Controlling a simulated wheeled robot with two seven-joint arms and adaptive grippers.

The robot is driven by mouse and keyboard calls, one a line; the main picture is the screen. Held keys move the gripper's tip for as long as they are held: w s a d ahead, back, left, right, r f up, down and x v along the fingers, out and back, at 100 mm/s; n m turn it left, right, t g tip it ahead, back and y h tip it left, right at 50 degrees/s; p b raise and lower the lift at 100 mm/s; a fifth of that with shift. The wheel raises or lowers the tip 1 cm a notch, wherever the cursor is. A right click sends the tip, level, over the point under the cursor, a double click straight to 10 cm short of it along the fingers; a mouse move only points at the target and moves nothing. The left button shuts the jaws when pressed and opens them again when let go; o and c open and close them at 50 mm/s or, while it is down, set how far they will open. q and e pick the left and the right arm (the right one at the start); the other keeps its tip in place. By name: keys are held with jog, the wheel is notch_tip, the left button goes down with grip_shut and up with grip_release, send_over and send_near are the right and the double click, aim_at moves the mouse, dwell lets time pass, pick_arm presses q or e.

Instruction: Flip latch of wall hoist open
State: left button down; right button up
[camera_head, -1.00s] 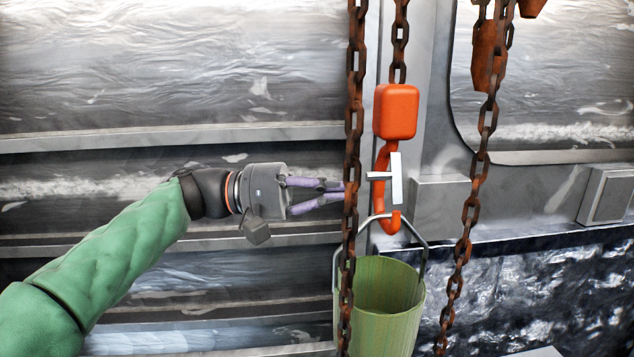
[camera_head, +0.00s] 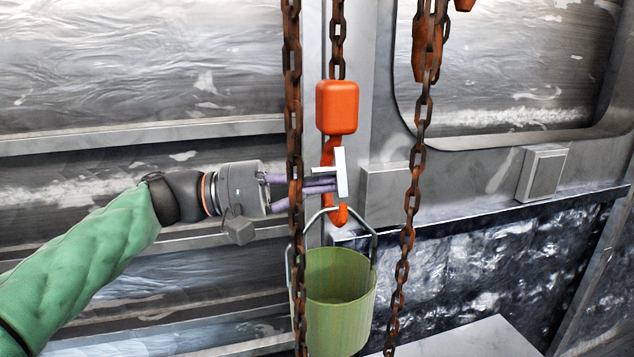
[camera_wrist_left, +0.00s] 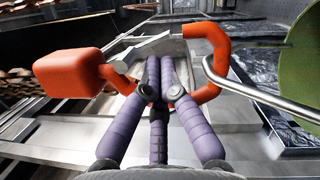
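The wall hoist's orange block (camera_head: 337,107) hangs on a rusty chain, with an orange hook (camera_head: 341,215) below it. A pale metal T-shaped latch (camera_head: 341,173) stands across the hook's front; it also shows in the left wrist view (camera_wrist_left: 143,50). My left gripper (camera_head: 330,186) reaches in from the left, its purple fingers at the hook beside the latch. In the left wrist view its fingers (camera_wrist_left: 160,62) are drawn together between the block (camera_wrist_left: 70,73) and the hook's curve (camera_wrist_left: 214,65), tips just short of the latch. Contact is unclear. My right gripper is out of view.
A green bucket (camera_head: 340,310) hangs from the hook by its metal handle (camera_head: 372,243). A grey wall box (camera_head: 541,174) is farther right.

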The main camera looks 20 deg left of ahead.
pick_arm(q)
jog(key=shift+s+d+n+t, duration=0.15)
jog(key=shift+s+n, duration=0.1)
jog(key=shift+n, duration=0.4)
jog(key=shift+s+d+n+t, duration=0.15)
jog(key=shift+s+n, duration=0.1)
jog(key=shift+n, duration=0.4)
jog(key=s+n+t, duration=0.1)
jog(key=n, duration=0.2)
jog(key=s+d+r+n+t, duration=0.1)
jog(key=n, duration=0.2)
jog(key=s+d+n+t, duration=0.1)
jog(key=n, duration=0.2)
jog(key=shift+s+r+n, duration=0.1)
jog(key=shift+r+n, duration=0.15)
jog(key=shift+n, duration=0.15)
jog(key=shift+s+d+r, duration=0.25)
jog(key=shift+r, duration=0.2)
dwell(0.8)
